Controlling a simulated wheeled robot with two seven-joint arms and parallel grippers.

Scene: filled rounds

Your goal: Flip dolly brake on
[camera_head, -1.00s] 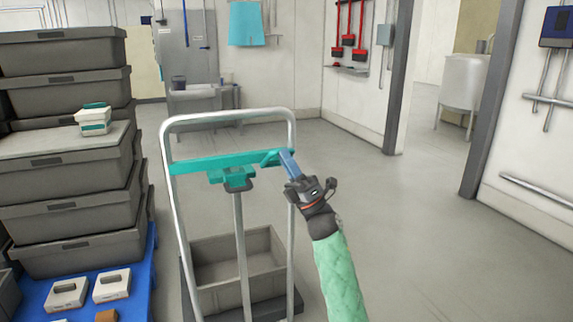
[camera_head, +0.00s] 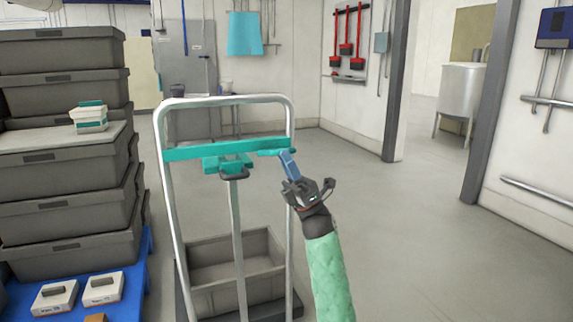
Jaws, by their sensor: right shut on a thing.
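The dolly (camera_head: 165,190) stands in front of me, with a tall silver tube frame and a teal crossbar (camera_head: 205,149) near its top. A teal bracket (camera_head: 215,164) with a dark knob sits under the crossbar's middle. A blue lever handle (camera_head: 288,163) with a short teal arm stands at the crossbar's right end, tilted down to the right. My right gripper (camera_head: 295,183) is shut on the lower end of the blue handle, beside the frame's right post. The fingers partly hide that end. My left gripper is out of view.
A grey crate (camera_head: 205,290) sits low on the dolly. Stacked grey bins (camera_head: 65,175) and a blue pallet (camera_head: 140,280) stand close on the left. The floor (camera_head: 430,250) to the right is clear.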

